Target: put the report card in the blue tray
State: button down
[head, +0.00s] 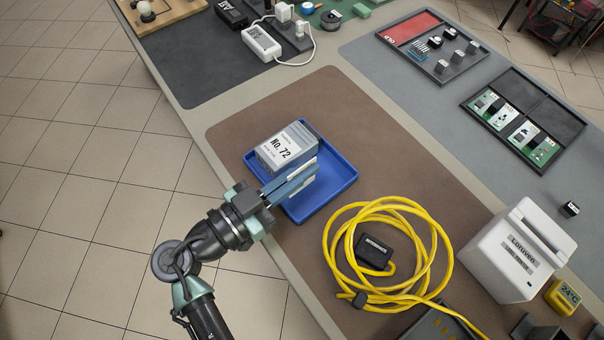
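The blue tray (343,185) lies on the brown mat near the table's left edge. A grey-blue block with a white printed face reading "No. 72" (279,149) sits at the tray's back left part. I cannot tell whether this is the report card; no other card is clearly visible. My gripper (314,168) reaches in from the lower left over the tray, beside the block's near right side. Its two long blue-grey fingers are apart with a narrow gap, and I see nothing between them. The fingers hide part of the tray floor and the block's lower corner.
A coiled yellow cable (327,240) with a black label lies right of the tray. A white "Loruven" box (505,262) and a yellow 24°C meter (562,297) stand at the lower right. Black trays with parts (433,48) and a white power strip (262,44) lie farther back.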

jog(key=shift+f, duration=1.05)
jog(key=shift+f+b, duration=0.25)
jog(key=shift+b, duration=0.1)
jog(key=c, duration=1.1)
grip_release()
jog(key=shift+r, duration=0.1)
